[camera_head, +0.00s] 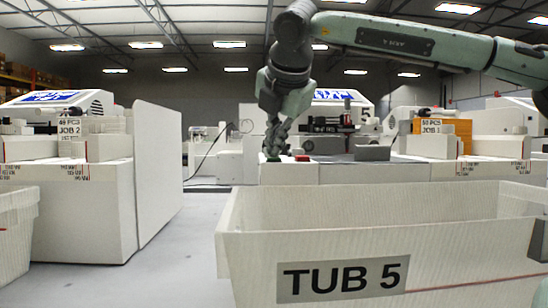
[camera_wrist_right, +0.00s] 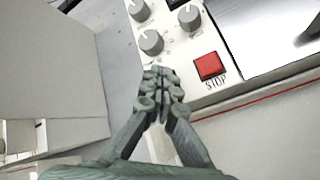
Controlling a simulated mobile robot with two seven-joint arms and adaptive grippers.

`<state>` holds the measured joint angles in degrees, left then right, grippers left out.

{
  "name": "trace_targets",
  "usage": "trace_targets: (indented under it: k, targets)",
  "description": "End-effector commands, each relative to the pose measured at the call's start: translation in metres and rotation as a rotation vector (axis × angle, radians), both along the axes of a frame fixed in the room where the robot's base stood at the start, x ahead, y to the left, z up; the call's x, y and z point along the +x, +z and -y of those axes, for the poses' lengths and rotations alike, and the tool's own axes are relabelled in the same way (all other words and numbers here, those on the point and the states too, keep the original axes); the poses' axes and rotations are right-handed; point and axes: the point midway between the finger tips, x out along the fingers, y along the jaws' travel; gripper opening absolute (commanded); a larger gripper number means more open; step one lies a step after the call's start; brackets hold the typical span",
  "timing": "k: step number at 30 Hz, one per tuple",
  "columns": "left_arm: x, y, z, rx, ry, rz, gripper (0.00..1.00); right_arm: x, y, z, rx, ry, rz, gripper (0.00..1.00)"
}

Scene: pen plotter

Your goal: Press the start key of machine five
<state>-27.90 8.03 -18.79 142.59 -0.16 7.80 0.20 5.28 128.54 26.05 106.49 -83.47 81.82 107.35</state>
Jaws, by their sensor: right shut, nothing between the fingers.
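The machine (camera_head: 335,172) behind the tub marked TUB 5 has a light control panel (camera_wrist_right: 182,50) on its front ledge. A square red key labelled STOP (camera_wrist_right: 209,66) sits on that panel, and it also shows small in the head view (camera_head: 302,158). My right gripper (camera_head: 272,153) points down at the panel's left end, left of the red key. In the right wrist view its closed fingertips (camera_wrist_right: 161,88) cover the panel beside the STOP key. No start key shows clearly; the fingers hide that spot. I cannot tell whether they touch. My left gripper is out of view.
The open white tub marked TUB 5 (camera_head: 255,244) stands in front of the machine. Grey knobs (camera_wrist_right: 151,42) sit further along the panel. A machine marked JOB 2 (camera_head: 65,170) and a tall white partition (camera_head: 158,170) stand left. Floor is clear between partition and tub.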

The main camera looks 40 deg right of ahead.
Motion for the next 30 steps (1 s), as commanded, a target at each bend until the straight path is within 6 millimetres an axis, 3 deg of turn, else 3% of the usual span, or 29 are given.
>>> trace_targets:
  k: [30]
  targets:
    - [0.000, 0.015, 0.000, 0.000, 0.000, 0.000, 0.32, 0.000, 0.026, 0.000, 0.000, 0.000, 0.000, 0.00]
